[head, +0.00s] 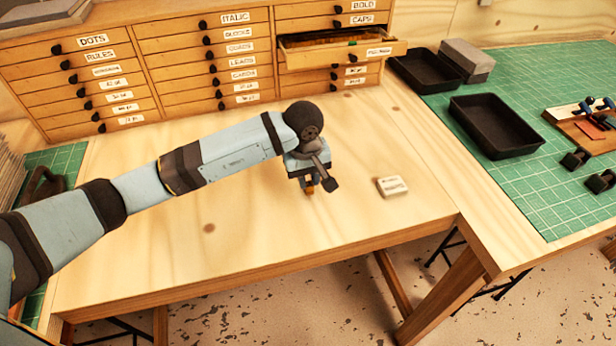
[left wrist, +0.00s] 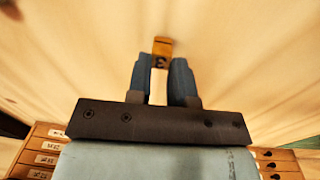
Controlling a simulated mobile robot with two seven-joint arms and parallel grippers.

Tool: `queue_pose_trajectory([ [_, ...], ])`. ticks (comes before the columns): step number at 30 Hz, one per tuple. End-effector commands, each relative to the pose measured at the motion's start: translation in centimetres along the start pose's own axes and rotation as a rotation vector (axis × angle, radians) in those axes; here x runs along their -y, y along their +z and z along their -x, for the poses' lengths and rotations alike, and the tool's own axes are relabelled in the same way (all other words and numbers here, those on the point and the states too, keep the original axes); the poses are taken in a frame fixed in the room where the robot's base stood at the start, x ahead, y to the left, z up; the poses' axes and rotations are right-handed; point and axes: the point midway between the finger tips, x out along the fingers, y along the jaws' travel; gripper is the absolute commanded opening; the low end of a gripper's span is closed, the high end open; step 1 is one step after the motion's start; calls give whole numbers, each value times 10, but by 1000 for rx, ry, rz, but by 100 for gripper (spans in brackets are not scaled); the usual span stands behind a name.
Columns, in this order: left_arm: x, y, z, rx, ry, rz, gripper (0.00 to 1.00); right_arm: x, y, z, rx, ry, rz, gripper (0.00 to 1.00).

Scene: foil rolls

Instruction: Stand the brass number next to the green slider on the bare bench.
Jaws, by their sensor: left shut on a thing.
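My left gripper (head: 309,181) is over the bare wooden bench (head: 260,230), pointing down. It is shut on the small brass number (head: 309,191). In the left wrist view the number (left wrist: 163,46) sits between the tips of the two blue fingers (left wrist: 160,72), with a dark figure like a 3 on its near face. I cannot tell whether it touches the bench. A small green bit (head: 352,43), perhaps the green slider, shows at the front edge of the open drawer (head: 340,53); it is too small to be sure. My right gripper is not in view.
A pale labelled block (head: 392,187) lies on the bench right of the gripper. The drawer cabinet (head: 165,65) stands along the back, one drawer pulled out. Black trays (head: 495,126) and dark weights (head: 600,182) are on the green mat (head: 520,195) at right. The bench's front is clear.

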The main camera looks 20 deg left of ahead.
Motion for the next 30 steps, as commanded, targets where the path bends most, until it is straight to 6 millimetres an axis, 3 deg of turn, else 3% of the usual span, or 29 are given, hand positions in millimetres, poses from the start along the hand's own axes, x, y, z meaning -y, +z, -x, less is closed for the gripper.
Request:
queue_pose_trajectory([
  [13,1,0,-13,-1,1,-1,0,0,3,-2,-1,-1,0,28],
  [14,1,0,-12,0,0,-1,25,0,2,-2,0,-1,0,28],
  [17,0,0,-11,0,0,0,46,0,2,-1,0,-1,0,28],
  [25,0,0,-10,0,0,0,46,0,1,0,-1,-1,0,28],
  [30,0,-1,3,-3,2,-1,46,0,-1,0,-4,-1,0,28],
])
